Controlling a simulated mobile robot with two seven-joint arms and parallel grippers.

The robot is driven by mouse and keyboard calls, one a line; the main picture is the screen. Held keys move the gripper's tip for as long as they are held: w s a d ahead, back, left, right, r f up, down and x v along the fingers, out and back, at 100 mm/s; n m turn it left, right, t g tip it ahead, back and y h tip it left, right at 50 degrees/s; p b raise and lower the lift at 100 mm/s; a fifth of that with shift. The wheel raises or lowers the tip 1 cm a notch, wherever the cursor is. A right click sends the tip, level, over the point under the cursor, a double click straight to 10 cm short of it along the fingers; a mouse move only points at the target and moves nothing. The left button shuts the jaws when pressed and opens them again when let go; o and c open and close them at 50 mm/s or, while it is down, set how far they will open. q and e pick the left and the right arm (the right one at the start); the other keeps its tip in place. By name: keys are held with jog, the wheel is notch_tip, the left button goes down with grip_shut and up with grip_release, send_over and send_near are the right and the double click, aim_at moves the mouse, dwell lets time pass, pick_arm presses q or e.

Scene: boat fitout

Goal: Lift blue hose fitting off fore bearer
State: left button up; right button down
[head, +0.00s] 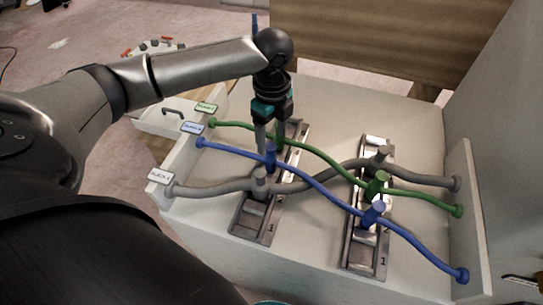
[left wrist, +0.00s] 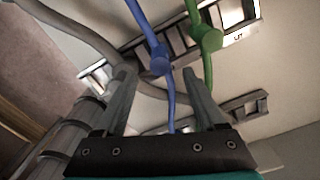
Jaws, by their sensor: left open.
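My left gripper (head: 268,143) points down over the left bearer (head: 250,222), open and empty, close above the blue hose fitting (head: 270,156). In the left wrist view the blue fitting (left wrist: 160,60) lies between the lines of the two fingertips (left wrist: 158,74), just past them; I cannot tell whether they touch it. The blue hose (head: 316,181) runs through this fitting and on to a second blue fitting (head: 373,212) on the right bearer (head: 358,262). The frames do not show which bearer is named fore. My right gripper is not in view.
The green hose (head: 328,157) and grey hose (head: 210,189) run beside and across the blue one. A green fitting (left wrist: 208,38) sits close to the blue one. Low end walls (head: 463,225) hold the hose ends. The bench surface (head: 325,105) behind is clear.

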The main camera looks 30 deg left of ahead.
aim_at(272, 147)
pick_arm(q)
notch_tip(272, 147, down, 3)
jog(key=shift+r, duration=0.1)
jog(key=shift+f, duration=0.35)
jog(key=shift+f+b, duration=0.3)
jog(key=shift+b, duration=0.05)
jog(key=f+b, duration=0.1)
jog(key=f, duration=0.3)
jog(key=shift+a+f, duration=0.2)
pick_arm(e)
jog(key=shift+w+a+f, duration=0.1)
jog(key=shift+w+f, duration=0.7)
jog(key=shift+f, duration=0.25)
pick_arm(q)
jog(key=shift+c, duration=0.4)
grip_shut()
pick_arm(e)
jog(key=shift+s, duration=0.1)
pick_arm(q)
jog(key=shift+r, duration=0.1)
